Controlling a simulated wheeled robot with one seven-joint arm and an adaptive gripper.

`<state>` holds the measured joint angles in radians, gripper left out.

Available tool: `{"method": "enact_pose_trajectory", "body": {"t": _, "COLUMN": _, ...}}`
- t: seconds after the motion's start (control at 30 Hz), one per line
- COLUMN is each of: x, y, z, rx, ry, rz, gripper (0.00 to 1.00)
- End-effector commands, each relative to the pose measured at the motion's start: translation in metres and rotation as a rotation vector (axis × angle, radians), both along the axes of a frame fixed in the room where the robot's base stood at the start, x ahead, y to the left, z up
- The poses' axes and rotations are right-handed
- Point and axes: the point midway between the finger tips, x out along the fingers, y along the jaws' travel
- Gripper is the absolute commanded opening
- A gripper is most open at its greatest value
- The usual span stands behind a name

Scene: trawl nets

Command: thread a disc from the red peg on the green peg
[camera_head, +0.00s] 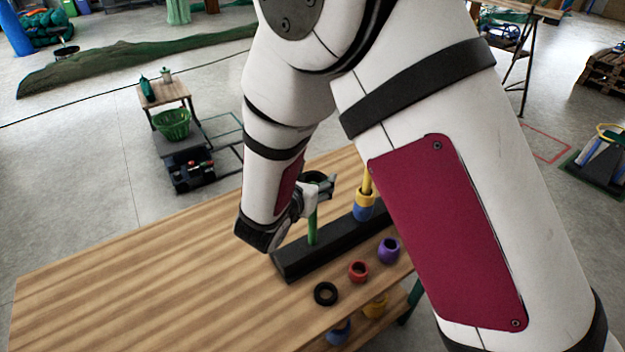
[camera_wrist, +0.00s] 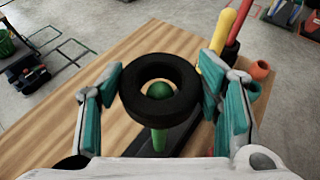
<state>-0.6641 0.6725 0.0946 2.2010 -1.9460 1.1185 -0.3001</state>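My gripper (camera_wrist: 162,78) is over the green peg (camera_wrist: 158,140), with its fingers on either side of a thick black disc (camera_wrist: 132,98). The fingers appear to press on the disc's sides. The peg's rounded top shows through the disc's hole, and its stem shows below the disc; I cannot tell whether the disc is around the top or just above it. In the head view the green peg (camera_head: 312,227) stands upright on the dark base below my gripper (camera_head: 320,186). The red peg (camera_wrist: 240,22) shows beyond the yellow peg in the wrist view; its foot is hidden.
The yellow peg (camera_head: 367,182) has yellow and blue rings at its foot. The dark base (camera_head: 300,262) lies on the wooden table (camera_head: 130,285). A loose black ring (camera_head: 325,293), a red ring (camera_head: 358,271) and a purple ring (camera_head: 389,250) lie in front. The table's left side is clear.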

Motion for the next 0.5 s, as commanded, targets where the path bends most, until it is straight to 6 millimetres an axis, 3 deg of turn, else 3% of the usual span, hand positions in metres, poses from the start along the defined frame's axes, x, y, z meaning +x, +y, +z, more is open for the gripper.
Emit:
{"method": "enact_pose_trajectory", "body": {"t": 0.1, "x": 0.0001, "y": -0.0001, "z": 0.0001, "rx": 0.000, "ry": 0.000, "rz": 0.000, "gripper": 0.81}}
{"method": "enact_pose_trajectory", "body": {"t": 0.5, "x": -0.0052, "y": 0.0024, "z": 0.0022, "rx": 0.001, "ry": 0.001, "rz": 0.001, "gripper": 0.81}}
